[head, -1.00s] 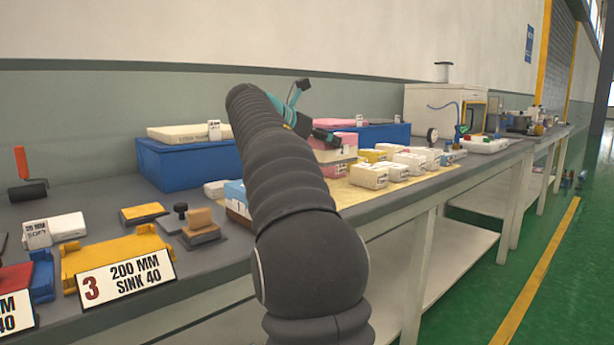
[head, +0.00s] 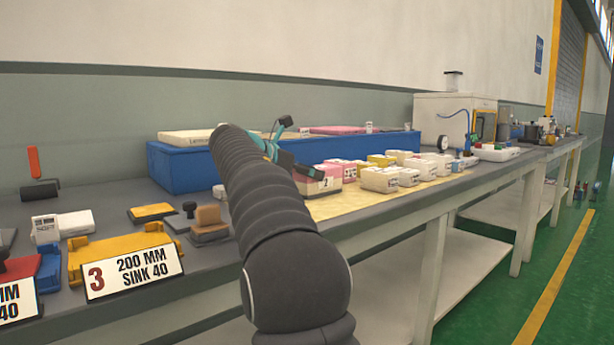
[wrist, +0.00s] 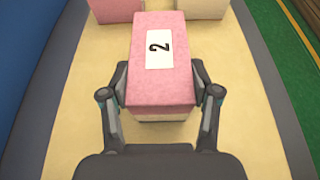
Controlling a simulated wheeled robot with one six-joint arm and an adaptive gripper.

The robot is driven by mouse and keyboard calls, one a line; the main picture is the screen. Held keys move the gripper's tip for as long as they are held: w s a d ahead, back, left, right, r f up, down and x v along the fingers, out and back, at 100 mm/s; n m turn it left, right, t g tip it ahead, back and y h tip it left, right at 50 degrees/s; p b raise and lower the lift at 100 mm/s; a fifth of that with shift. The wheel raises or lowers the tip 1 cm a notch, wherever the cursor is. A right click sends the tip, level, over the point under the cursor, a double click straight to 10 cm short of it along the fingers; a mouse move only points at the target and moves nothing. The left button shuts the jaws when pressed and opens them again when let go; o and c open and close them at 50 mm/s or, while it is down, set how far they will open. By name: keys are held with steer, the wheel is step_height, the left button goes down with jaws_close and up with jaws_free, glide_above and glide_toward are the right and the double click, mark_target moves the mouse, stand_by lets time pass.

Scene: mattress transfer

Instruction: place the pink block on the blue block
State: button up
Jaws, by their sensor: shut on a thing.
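My gripper (wrist: 160,110) is shut on a pink block (wrist: 160,85) with a cream lower layer and a white label reading 2. Its fingers press on the block's left and right sides. In the head view the held pink block (head: 322,184) shows low over the yellow mat, just right of my arm; I cannot tell whether it touches the mat. No small light blue block shows in the current views; my arm covers part of the bench where one might be.
A long blue platform (head: 190,172) runs behind. Another pink block (wrist: 115,8) and a cream block (wrist: 205,6) stand beyond the held one. Several pale and yellow blocks crowd the mat (head: 400,196) to the right. A yellow tray (head: 118,246) lies at left.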

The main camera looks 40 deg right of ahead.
steer(key=o, duration=1)
